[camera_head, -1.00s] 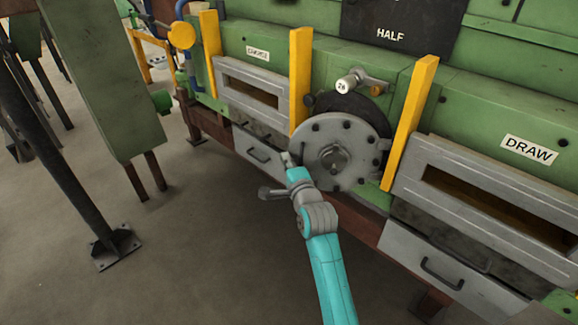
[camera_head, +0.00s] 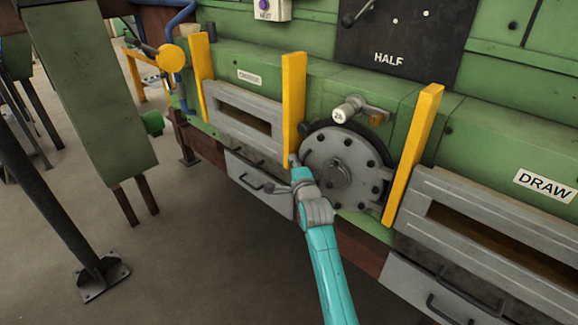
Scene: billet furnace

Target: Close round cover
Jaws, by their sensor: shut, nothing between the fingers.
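The round cover (camera_head: 352,191) is a grey bolted disc with a central hub, on the green furnace front between two yellow posts. Its hinge side is at the right. A dark round rim (camera_head: 372,141) shows behind its upper right edge, so the cover stands slightly off the opening; the exact gap is hard to tell. My gripper (camera_head: 293,160) is shut and empty at the cover's left edge, beside the foot of the left yellow post. Whether it touches the cover is unclear.
A lever with a white round tag (camera_head: 338,116) sits above the cover. Yellow posts (camera_head: 293,105) and (camera_head: 413,150) flank it. Grey slotted frames and drawers with handles (camera_head: 450,308) lie on both sides. A dark pillar (camera_head: 50,190) stands at left; the floor between is clear.

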